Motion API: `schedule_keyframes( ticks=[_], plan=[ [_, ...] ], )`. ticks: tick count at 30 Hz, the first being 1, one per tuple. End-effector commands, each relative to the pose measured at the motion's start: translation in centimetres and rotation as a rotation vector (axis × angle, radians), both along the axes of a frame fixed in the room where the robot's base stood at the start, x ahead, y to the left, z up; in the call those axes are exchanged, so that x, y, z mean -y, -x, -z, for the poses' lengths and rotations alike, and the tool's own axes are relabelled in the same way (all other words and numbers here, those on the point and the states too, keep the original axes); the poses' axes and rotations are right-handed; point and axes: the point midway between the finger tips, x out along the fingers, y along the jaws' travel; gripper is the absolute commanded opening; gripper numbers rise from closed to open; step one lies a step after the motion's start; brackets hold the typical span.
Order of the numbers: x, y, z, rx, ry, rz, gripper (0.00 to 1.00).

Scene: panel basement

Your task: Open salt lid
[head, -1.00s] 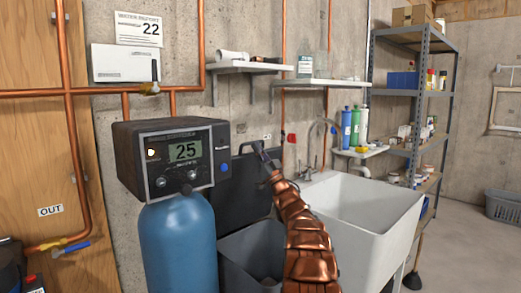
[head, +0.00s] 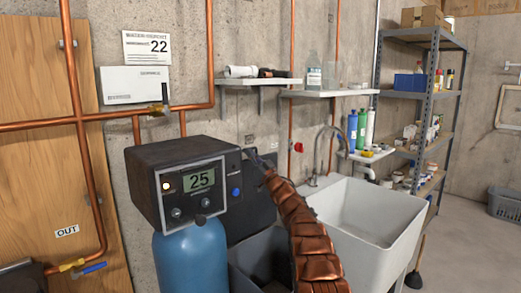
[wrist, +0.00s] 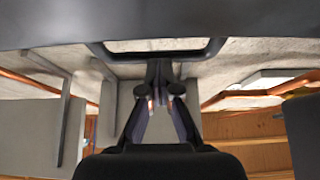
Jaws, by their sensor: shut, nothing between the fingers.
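The salt lid (head: 252,208) is a dark panel standing upright behind the grey salt tank (head: 238,274). The tank's open top shows in the head view, partly hidden by my arm. The lid's dark bar handle (wrist: 98,49) runs across the upper wrist view, with the lid's dark surface above it. My gripper (head: 256,160) is by the lid's upper edge in the head view. In the wrist view my gripper (wrist: 160,68) has its fingers together at the handle, with nothing held between them. I cannot tell whether the fingertips touch the handle.
A blue softener cylinder (head: 190,262) with a dark control head (head: 183,180) stands left of the tank. A white sink (head: 372,212) is close on the right. Copper pipes and shelves (head: 258,81) line the wall. Open floor (head: 478,250) lies at the far right.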

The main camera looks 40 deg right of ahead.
Motion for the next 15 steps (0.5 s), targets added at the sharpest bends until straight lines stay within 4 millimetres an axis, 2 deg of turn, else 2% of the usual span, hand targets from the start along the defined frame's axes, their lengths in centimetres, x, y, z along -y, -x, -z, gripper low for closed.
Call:
schedule_keyframes(
  ticks=[1,6,15],
  plan=[
    [-0.41,-0.36,-0.45,-0.004,0.001,-0.004,0.00],
    [-1.01,-0.91,-0.24,-0.013,0.002,-0.009,0.00],
    [-1.00,-0.91,-0.11,-0.013,0.002,-0.009,0.00]
  ],
)
